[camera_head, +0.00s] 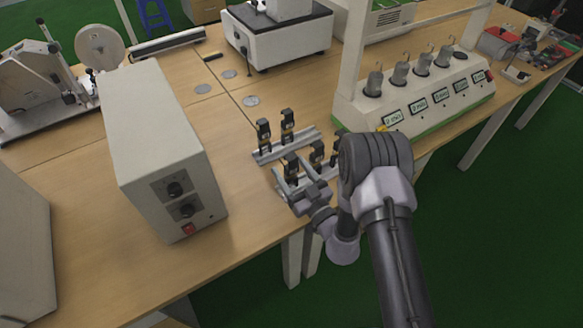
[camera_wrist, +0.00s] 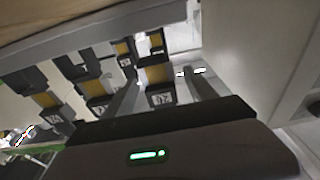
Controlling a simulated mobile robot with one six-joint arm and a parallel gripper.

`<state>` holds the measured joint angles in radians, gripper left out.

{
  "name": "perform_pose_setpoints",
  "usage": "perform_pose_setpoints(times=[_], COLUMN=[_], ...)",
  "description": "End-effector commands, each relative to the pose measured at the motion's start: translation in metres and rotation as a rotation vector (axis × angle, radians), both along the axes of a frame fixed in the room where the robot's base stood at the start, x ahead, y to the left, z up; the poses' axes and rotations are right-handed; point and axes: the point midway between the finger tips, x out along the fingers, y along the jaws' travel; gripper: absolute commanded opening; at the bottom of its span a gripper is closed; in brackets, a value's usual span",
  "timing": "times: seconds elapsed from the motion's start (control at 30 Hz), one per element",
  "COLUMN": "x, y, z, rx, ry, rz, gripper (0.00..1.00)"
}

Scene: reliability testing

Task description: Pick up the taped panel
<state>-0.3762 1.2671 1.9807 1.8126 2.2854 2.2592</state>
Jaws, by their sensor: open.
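Several small dark panels with yellowish bands and white labels show in the wrist view. One banded panel (camera_wrist: 157,75) lies between the two fingers of my gripper (camera_wrist: 160,82); whether they touch it cannot be told. Another banded panel (camera_wrist: 97,88) is to its left. In the head view, dark upright pieces (camera_head: 263,130) stand on a grey metal rail (camera_head: 285,148) near the table's front edge. My gripper (camera_head: 293,175) is open beside the nearer pieces (camera_head: 292,165), and my arm partly hides that end. Which panel is the taped one is not certain.
A beige control box (camera_head: 155,140) stands to the left. A white test station with several cylinders (camera_head: 425,95) stands to the right, close to my arm. A white instrument (camera_head: 280,38) is behind. The wooden tabletop (camera_head: 235,165) between box and rails is clear.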

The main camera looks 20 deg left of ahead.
Motion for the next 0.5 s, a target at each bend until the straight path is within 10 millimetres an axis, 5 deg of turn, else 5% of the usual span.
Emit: perform_pose_setpoints(times=[0.03,0.37,0.5], x=[-0.0001,-0.0003,-0.0003], y=[-0.0001,-0.0004,-0.0004], z=[0.0002,0.0000,0.0001], rx=[0.000,0.000,0.000], ry=[0.000,0.000,0.000], rz=[0.000,0.000,0.000], gripper=[0.64,0.00,0.00])
